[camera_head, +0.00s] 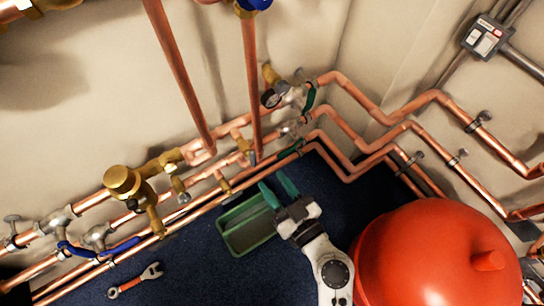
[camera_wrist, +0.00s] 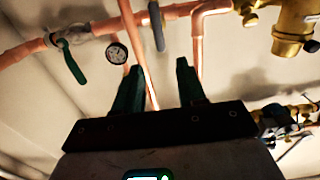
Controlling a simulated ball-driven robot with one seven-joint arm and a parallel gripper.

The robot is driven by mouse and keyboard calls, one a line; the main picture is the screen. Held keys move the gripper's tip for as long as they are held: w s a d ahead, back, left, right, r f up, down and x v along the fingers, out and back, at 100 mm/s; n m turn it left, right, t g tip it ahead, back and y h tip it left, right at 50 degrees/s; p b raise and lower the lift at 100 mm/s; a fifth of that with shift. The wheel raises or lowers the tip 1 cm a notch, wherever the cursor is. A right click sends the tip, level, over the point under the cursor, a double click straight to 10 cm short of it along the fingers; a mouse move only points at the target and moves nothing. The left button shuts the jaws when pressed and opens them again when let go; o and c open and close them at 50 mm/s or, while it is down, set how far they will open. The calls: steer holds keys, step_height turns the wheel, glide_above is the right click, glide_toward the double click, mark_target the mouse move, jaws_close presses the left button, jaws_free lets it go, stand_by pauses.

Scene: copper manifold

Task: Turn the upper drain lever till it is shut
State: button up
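The upper drain lever (camera_head: 310,98) is a small green handle on a valve beside a round gauge (camera_head: 271,98), near the wall corner in the head view. A second green lever (camera_head: 291,149) sits lower, on the pipe below it. My gripper (camera_head: 274,180) is open and empty, below and left of both levers and apart from them. In the wrist view, my two green fingers (camera_wrist: 158,75) stand wide apart with nothing between them. A green lever (camera_wrist: 71,62) hangs tilted from a pipe at upper left; I cannot tell which of the two it is.
Copper pipes (camera_head: 190,100) run along the wall and around the corner. A brass fitting (camera_head: 122,182) and blue levers (camera_head: 125,246) are at left. A green tray (camera_head: 225,232) and a wrench (camera_head: 135,281) lie on the dark floor. A red tank (camera_head: 430,255) stands at lower right.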

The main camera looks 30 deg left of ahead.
mark_target(254, 157)
steer(key=x, duration=1)
steer(key=shift+a+p, duration=0.1)
steer(key=shift+p, duration=0.2)
jaws_close()
